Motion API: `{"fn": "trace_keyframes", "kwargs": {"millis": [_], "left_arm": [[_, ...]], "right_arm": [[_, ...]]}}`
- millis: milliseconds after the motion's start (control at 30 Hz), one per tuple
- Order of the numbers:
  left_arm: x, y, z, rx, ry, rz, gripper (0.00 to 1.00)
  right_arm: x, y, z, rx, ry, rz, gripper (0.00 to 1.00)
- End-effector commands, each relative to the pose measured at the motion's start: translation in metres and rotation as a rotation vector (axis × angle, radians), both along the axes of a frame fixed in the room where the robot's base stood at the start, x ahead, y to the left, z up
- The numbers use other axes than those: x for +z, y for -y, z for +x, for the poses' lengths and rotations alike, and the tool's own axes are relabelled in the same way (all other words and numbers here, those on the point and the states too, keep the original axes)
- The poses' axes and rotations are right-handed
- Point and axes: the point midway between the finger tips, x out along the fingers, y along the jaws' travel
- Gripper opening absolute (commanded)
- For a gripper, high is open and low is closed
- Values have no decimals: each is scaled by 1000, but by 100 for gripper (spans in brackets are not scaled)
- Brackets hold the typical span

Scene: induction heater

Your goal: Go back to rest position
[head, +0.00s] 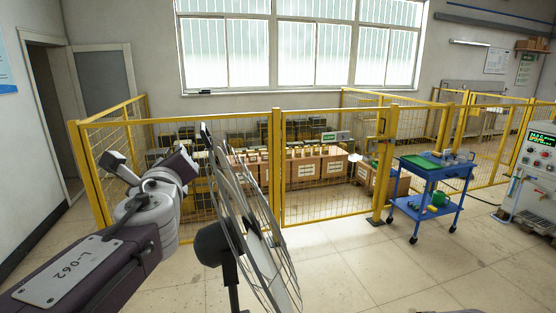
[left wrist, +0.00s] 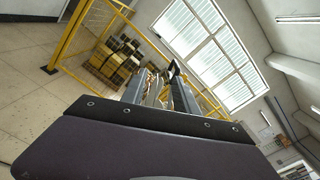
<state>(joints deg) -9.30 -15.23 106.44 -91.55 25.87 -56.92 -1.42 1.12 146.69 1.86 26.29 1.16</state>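My left arm enters the head view from the lower left, raised, with the label L-062 on its link. Its wrist (head: 150,200) points up and away, and the fan partly overlaps the area beyond it. In the left wrist view, the two grey fingers of my left gripper (left wrist: 163,92) stand apart with a narrow gap. I see nothing held between them. My right gripper is not in view.
A pedestal fan (head: 262,235) stands close, just right of my left arm. Yellow mesh fencing (head: 330,211) encloses boxes (head: 305,170) behind. A blue cart (head: 436,172) and a control cabinet (head: 535,175) stand at the right. The floor at centre right is clear.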

Motion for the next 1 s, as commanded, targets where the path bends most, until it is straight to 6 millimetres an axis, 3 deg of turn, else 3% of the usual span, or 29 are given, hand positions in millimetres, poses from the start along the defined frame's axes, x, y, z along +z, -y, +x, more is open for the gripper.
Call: {"fn": "trace_keyframes", "kwargs": {"millis": [167,367,467,600,667,767,800,900,1000], "left_arm": [[-39,-12,12,31,-84,-8,36],[-101,-21,16,69,-205,-105,36],[-141,-25,12,102,-277,-199,36],[-211,-30,-2,188,-391,-407,36],[-248,-31,-16,252,-445,-535,36],[-324,-28,-55,439,-540,-833,36],[-354,-24,-77,547,-567,-976,36],[-416,-6,-138,882,-578,-1335,36],[-452,19,-192,1256,-485,-1649,36]], "right_arm": [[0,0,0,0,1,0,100],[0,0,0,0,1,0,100],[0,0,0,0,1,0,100],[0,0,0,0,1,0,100],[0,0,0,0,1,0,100],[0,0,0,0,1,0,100],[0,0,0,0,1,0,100],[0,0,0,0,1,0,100],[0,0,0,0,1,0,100]]}}
